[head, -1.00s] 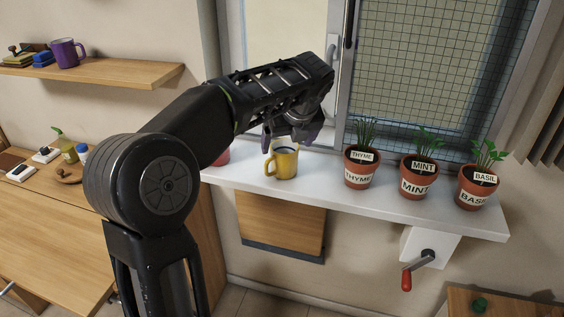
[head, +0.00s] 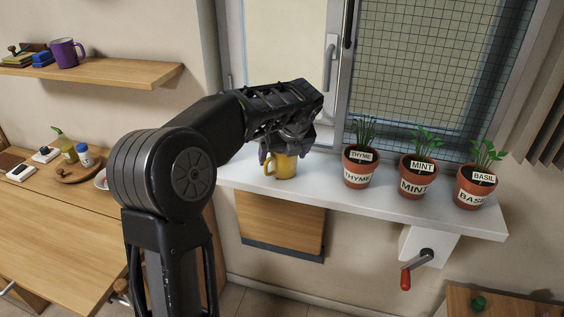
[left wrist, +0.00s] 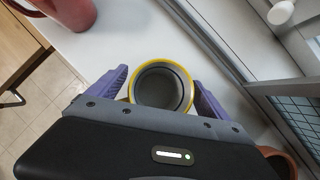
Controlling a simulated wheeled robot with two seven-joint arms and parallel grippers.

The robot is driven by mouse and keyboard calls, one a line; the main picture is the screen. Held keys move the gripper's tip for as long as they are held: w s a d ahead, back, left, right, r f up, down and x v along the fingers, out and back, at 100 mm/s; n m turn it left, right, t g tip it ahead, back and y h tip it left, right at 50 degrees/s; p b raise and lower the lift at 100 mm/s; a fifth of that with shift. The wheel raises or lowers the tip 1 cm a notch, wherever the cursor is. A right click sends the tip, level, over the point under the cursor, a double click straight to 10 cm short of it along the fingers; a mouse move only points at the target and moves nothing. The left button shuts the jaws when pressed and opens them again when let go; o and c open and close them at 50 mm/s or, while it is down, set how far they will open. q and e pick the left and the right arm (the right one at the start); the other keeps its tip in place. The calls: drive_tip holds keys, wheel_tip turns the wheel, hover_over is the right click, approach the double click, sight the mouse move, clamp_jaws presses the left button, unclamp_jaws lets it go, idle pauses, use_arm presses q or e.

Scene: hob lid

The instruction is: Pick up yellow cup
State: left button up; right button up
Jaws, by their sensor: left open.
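The yellow cup (head: 284,167) stands upright on the white window sill, its handle to the left in the head view. In the left wrist view its yellow rim and grey inside (left wrist: 162,88) show from above, and it looks empty. My left gripper (head: 288,152) is right over the cup and hides its top in the head view. In the left wrist view the purple fingers of the gripper (left wrist: 160,92) are open, one on each side of the rim. I cannot tell whether they touch it. My right gripper is not in view.
Pots of thyme (head: 359,172), mint (head: 416,182) and basil (head: 477,189) stand right of the cup on the sill (head: 330,187). A red mug (left wrist: 66,14) is nearby in the left wrist view. The window (head: 425,85) rises behind. A purple mug (head: 66,53) sits on the left shelf.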

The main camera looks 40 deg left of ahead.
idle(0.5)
use_arm(q)
drive_tip(key=c, duration=1.6)
